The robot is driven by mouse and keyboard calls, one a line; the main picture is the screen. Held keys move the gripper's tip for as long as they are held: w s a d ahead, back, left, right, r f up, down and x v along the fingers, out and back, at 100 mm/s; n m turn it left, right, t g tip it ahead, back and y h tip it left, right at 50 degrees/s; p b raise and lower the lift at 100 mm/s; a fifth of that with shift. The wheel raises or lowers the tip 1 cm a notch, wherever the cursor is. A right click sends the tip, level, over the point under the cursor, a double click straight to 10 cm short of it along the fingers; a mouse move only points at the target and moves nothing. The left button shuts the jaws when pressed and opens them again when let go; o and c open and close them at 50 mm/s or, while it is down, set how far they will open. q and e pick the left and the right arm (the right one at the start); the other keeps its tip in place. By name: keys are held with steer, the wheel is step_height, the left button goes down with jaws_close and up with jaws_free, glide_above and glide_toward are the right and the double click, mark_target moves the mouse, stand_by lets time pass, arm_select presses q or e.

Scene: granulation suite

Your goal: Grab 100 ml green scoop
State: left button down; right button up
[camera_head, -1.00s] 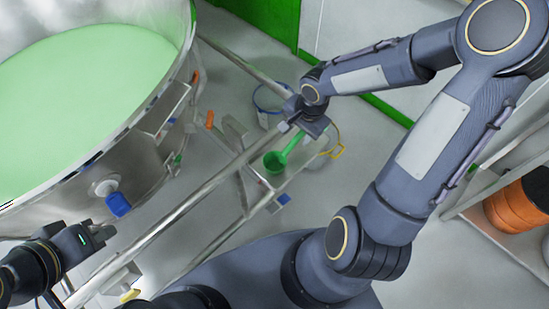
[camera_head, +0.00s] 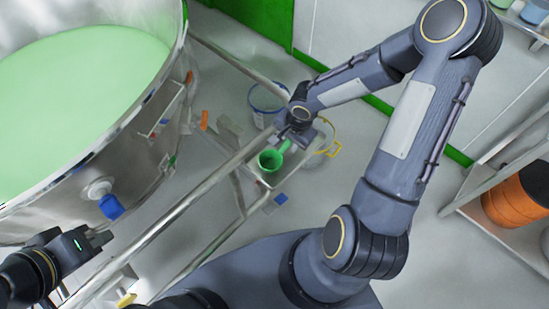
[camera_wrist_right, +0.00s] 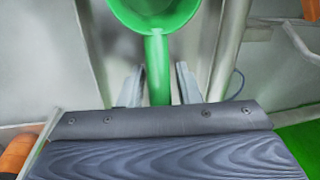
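The green scoop (camera_head: 270,160) has a round cup and a straight handle, and it lies at the small metal shelf on the rail frame. My right gripper (camera_head: 293,138) is at the handle end of the scoop. In the right wrist view the scoop's cup (camera_wrist_right: 156,12) is at the top, and its handle runs down between the two fingers of my right gripper (camera_wrist_right: 158,86). The fingers are apart, with a gap on each side of the handle. My left gripper (camera_head: 103,238) is empty beside the large vessel, with its fingers apart.
A large steel vessel (camera_head: 120,150) with green contents fills the left. A metal rail (camera_head: 205,180) runs diagonally beside the shelf. A blue-rimmed container (camera_head: 266,100) and a yellow-handled one (camera_head: 328,150) are by the right gripper. Orange drums (camera_head: 517,200) stand at the right.

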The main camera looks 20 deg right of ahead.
jaws_close()
steer(key=shift+r, duration=0.1)
